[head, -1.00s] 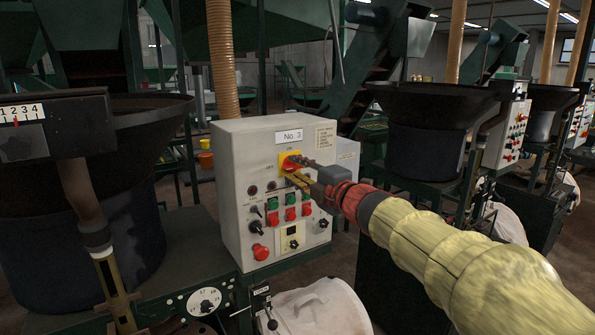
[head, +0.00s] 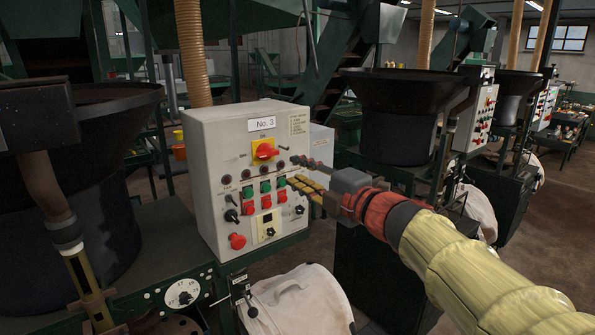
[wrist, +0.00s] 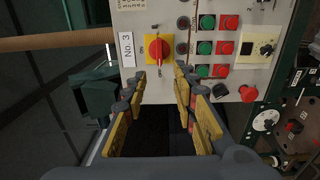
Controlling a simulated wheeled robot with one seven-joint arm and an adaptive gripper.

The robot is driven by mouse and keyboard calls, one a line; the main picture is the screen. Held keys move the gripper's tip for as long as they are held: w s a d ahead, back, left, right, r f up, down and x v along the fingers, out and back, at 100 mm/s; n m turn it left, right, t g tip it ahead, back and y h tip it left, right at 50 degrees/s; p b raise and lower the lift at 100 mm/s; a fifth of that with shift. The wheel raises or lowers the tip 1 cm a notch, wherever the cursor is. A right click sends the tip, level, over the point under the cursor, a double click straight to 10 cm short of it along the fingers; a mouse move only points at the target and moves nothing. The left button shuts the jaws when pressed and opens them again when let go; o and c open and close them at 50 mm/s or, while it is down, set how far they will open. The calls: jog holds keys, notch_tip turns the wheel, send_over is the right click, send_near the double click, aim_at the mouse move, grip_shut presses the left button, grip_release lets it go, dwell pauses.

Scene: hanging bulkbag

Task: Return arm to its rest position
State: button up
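The grey-white control box (head: 215,150) marked No. 3 stands left of centre in the head view. Its red rotary switch (head: 265,151) sits on a yellow plate near the top and is fully uncovered. The switch also shows in the wrist view (wrist: 157,48), ahead of the fingertips. My gripper (head: 306,175) is in front of the box's right side, apart from the switch. In the wrist view my gripper (wrist: 160,76) has its yellow-padded fingers spread with nothing between them. My arm reaches in from the lower right in a yellow sleeve.
Green and red buttons and black knobs fill the panel below the switch. A dark hopper (head: 70,185) stands close at left, another (head: 405,120) at right behind my arm. A white bulk bag (head: 300,300) lies below the box. Open floor (head: 560,215) shows at far right.

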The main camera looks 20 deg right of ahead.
jog(key=shift+d, duration=0.1)
jog(key=d+f+m+g+h, duration=0.1)
jog(key=d+f+m+h, duration=0.25)
jog(key=d+m, duration=0.2)
jog(key=d+f+m+h, duration=0.3)
jog(key=d+m+h, duration=0.15)
jog(key=d, duration=0.25)
jog(key=s+d+f+m+g+h, duration=0.3)
jog(key=s+f+m+g, duration=0.3)
jog(key=s+f+m, duration=0.3)
jog(key=s+a+f+m+g+y, duration=0.1)
jog(key=s+a+f+m+g, duration=0.1)
jog(key=s+a+f, duration=0.3)
jog(key=s+a+f+m+g+y, duration=0.1)
jog(key=s+a+f+g, duration=0.15)
jog(key=s+f, duration=0.45)
jog(key=s+a+y, duration=0.3)
jog(key=s+a, duration=0.4)
jog(key=a, duration=0.4)
jog(key=shift+s+a, duration=0.25)
jog(key=shift+s, duration=0.15)
